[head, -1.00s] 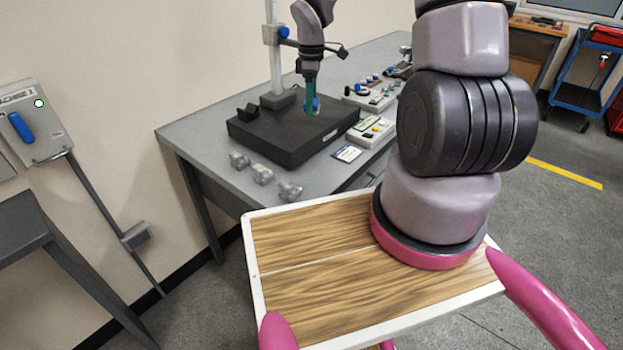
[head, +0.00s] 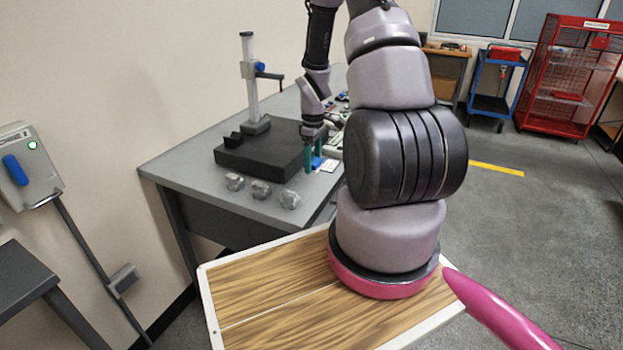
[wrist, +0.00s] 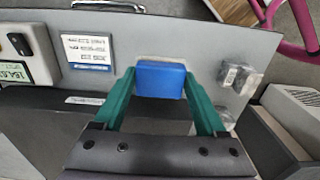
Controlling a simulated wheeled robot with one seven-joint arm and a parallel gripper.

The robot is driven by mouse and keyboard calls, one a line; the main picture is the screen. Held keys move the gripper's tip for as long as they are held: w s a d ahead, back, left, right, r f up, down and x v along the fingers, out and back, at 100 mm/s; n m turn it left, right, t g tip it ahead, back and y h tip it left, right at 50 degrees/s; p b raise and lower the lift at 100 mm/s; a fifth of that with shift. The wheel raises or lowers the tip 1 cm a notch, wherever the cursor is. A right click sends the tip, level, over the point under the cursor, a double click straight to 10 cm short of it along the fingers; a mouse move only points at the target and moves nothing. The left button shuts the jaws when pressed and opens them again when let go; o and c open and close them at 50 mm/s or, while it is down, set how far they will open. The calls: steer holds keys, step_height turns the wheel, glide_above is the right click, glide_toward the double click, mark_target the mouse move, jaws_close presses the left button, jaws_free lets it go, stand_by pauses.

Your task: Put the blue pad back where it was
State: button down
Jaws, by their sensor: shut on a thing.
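The blue pad (wrist: 161,79) is between the two green fingers of my gripper (wrist: 160,84) in the wrist view, and the gripper is shut on it. In the head view, the pad (head: 316,161) shows small between the fingers of my gripper (head: 315,163), at the right front of the black block. Whether the pad's underside touches the grey bench (head: 190,165) cannot be told. A pale patch shows on the bench just behind the pad in the wrist view.
The black granite block (head: 245,158) carries a stand with a post (head: 252,85). Several grey metal pieces (head: 261,188) lie along the bench's front edge. A white label card (wrist: 90,51) and a device with a display (wrist: 20,55) lie left of the pad in the wrist view.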

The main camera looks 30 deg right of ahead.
mark_target(313, 183)
steer(key=shift+f, duration=2.6)
jaws_free()
steer(key=shift+f, duration=0.15)
